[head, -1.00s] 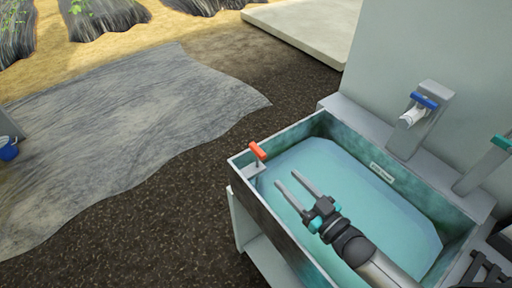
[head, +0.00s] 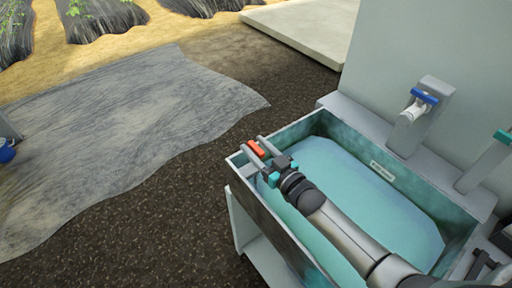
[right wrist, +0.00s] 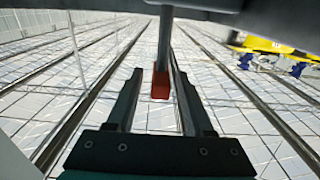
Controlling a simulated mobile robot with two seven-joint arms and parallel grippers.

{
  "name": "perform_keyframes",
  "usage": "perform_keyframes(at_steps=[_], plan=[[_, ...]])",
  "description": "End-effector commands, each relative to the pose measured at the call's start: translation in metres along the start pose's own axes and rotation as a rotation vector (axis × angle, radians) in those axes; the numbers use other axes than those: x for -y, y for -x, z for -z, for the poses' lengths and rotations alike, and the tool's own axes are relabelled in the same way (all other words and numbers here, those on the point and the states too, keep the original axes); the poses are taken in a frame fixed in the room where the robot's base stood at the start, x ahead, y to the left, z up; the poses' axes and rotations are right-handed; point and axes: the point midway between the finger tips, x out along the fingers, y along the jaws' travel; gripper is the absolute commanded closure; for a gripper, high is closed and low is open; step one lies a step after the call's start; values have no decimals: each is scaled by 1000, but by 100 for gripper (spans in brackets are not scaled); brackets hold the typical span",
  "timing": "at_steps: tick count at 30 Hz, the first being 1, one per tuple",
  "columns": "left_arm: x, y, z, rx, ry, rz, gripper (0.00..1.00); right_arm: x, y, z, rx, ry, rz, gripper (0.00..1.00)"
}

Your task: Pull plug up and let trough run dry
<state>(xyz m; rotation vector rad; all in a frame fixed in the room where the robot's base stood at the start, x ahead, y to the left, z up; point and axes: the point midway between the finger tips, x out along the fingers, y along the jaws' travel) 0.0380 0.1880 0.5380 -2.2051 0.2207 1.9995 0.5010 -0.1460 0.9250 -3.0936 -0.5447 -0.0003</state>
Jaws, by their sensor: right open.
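The trough (head: 285,252) is a box with a teal-stained inside, and pale blue-green water (head: 345,185) covers much of its floor. A red-orange handle (head: 256,149), seemingly the plug's, stands at the trough's left corner. My right gripper (head: 254,151) is open there, with one finger on each side of the handle. In the right wrist view the red handle (right wrist: 160,86) shows between the two spread fingers, with a grey stem beside it. Any contact with the fingers cannot be made out. The plug's lower end is hidden. My left gripper is not in view.
A blue-handled tap (head: 424,97) and a teal-handled one (head: 502,138) stand on the trough's back ledge against a grey wall (head: 430,40). A small label (head: 382,172) is on the inner back wall. Dark soil and a grey sheet (head: 120,140) lie left, clear.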

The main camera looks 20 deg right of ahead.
Motion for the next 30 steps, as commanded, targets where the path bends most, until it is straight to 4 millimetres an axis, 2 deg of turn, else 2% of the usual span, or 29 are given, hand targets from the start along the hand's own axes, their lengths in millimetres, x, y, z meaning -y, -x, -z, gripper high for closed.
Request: perform_keyframes(at_steps=[9,23,30], plan=[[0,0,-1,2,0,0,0,0,-2,0,1,0,0,48],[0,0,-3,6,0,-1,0,0,-2,0,1,0,0,98],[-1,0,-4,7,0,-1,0,0,-2,0,1,0,0,100]])
